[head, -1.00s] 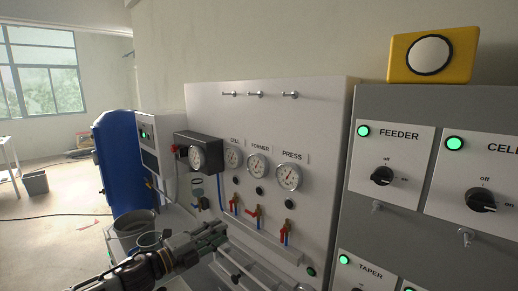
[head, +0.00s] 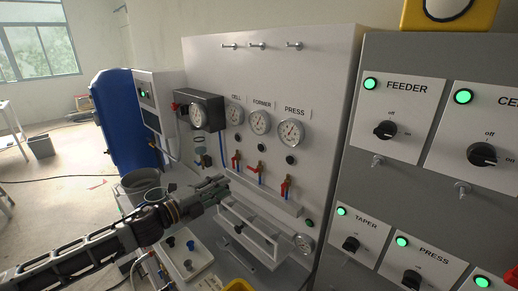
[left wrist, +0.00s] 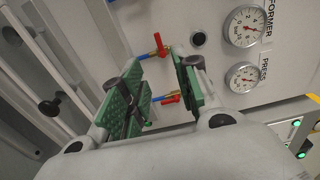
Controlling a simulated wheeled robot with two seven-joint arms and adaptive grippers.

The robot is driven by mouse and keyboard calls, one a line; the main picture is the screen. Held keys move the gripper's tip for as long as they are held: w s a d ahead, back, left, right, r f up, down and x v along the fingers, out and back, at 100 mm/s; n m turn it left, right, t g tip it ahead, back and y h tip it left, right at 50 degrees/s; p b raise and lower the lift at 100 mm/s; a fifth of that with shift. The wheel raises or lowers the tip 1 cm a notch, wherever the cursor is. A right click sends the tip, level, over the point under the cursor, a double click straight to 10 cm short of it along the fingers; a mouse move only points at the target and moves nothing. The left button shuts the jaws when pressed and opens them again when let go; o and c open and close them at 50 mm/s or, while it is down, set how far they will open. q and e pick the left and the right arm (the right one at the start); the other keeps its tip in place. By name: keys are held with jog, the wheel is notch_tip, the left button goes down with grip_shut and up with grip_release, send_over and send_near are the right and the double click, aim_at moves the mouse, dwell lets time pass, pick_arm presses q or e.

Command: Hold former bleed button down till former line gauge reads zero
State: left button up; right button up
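The former line gauge (head: 260,122) is a round white dial under the FORMER label, between the CELL and PRESS gauges; it also shows in the left wrist view (left wrist: 244,28). Its needle is too small to read surely. The black former bleed button (head: 261,148) sits just below that gauge; it also shows in the left wrist view (left wrist: 198,39), clear of the fingers. My left gripper (head: 222,187) is in front of the panel, lower and left of the button. In the left wrist view its green-padded fingers (left wrist: 158,72) are apart with nothing held. My right gripper is out of view.
Red-handled valves (head: 260,168) stick out below the buttons, close to my left gripper. A ledge (head: 255,198) runs below them. The PRESS gauge (head: 291,133) is to the right. A grey switch cabinet (head: 345,165) adjoins the panel.

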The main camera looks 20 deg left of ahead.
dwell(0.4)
pick_arm(q)
grip_shut()
dwell(1.2)
